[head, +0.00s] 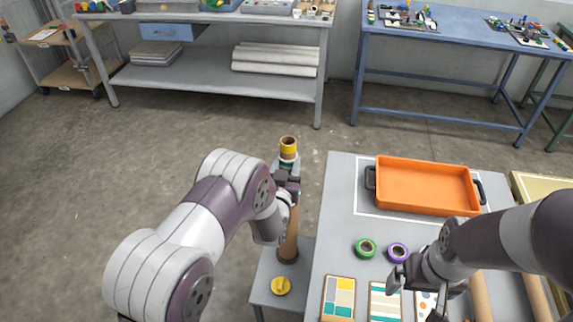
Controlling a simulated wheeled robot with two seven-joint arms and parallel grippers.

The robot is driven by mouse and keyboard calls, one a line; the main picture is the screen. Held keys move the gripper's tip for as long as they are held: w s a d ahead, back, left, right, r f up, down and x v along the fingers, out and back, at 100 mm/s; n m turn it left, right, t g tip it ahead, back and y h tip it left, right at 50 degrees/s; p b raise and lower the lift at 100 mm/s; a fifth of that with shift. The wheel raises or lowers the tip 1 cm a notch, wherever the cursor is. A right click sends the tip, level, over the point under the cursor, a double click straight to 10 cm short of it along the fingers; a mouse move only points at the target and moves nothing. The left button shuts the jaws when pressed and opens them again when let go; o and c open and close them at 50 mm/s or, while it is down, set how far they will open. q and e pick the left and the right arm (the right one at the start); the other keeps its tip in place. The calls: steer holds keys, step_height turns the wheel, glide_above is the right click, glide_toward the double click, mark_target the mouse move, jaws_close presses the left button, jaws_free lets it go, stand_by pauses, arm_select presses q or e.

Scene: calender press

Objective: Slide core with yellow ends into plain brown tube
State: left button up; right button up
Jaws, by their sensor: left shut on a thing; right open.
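My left gripper (287,180) is shut on the core with yellow ends (288,146), near its upper part. The core stands upright, with a yellow band and a brown open rim at its top and a pale and green band just below. Directly below the gripper, a plain brown tube (289,238) stands upright on a small grey stand (263,290). The gripper and arm hide where core and tube meet, so I cannot tell whether the core is inside. My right gripper (400,280) is open and empty over the front of the grey table.
A yellow disc (281,286) lies on the stand. The grey table (337,215) holds an orange tray (425,187), green (365,248) and purple (397,252) tape rolls, and patterned cards (339,297). Brown tubes (537,297) lie at right. Workbenches stand behind across open floor.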

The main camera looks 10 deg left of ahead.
arm_select(q)
steer(key=shift+f, duration=0.1)
step_height(320, 180, down, 4)
steer(key=b, duration=0.3)
steer(key=shift+b, duration=0.35)
stand_by(0.4)
steer(key=o, duration=1.2)
steer(key=shift+o, duration=0.2)
steer(key=shift+r+p, duration=1.75)
steer(key=shift+r, duration=0.85)
